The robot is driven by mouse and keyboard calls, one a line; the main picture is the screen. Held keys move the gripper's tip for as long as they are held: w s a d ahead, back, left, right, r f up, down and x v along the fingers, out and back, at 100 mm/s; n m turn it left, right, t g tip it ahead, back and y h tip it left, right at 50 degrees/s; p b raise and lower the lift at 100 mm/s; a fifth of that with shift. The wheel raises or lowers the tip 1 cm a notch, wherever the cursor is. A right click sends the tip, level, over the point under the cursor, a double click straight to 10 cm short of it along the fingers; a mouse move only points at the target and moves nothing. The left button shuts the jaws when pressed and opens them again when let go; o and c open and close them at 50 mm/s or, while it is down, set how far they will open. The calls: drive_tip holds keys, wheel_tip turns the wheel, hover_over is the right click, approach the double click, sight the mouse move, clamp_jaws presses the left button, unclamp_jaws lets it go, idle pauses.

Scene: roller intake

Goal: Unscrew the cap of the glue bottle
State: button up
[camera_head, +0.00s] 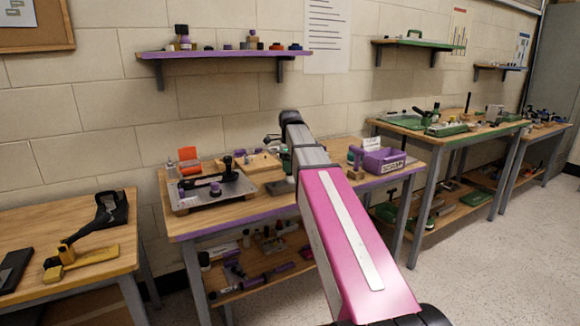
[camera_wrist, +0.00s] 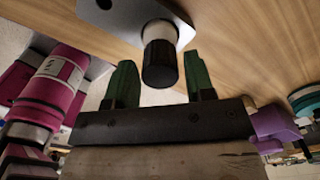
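In the wrist view a white bottle (camera_wrist: 158,31) with a ribbed black cap (camera_wrist: 160,68) stands in a grey metal holder (camera_wrist: 115,14) on the wooden bench top. My gripper (camera_wrist: 159,60) has its two green fingers on either side of the cap, with a gap visible on both sides. It is open and holds nothing. The bottle's lower part is hidden by the holder and cap. In the head view my pink and grey arm reaches over the purple-edged bench (camera_head: 225,229). A grey block (camera_head: 281,187) shows beside the arm there; I cannot make out the bottle.
A grey tray (camera_head: 235,190) with dark parts lies left of the arm, with an orange bin (camera_head: 190,158) behind it. A purple bin (camera_head: 383,162) stands to the right. A purple-edged wall shelf (camera_head: 225,56) hangs above. Magenta parts of my arm fill the wrist view's left.

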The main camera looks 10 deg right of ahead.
drive_tip(key=c, duration=0.7)
drive_tip(key=n, duration=0.4)
drive_tip(key=shift+c, duration=0.2)
drive_tip(key=shift+n, duration=0.3)
drive_tip(key=n, duration=0.3)
drive_tip(key=shift+n, duration=0.8)
drive_tip(key=shift+n, duration=0.8)
drive_tip(key=n, duration=0.3)
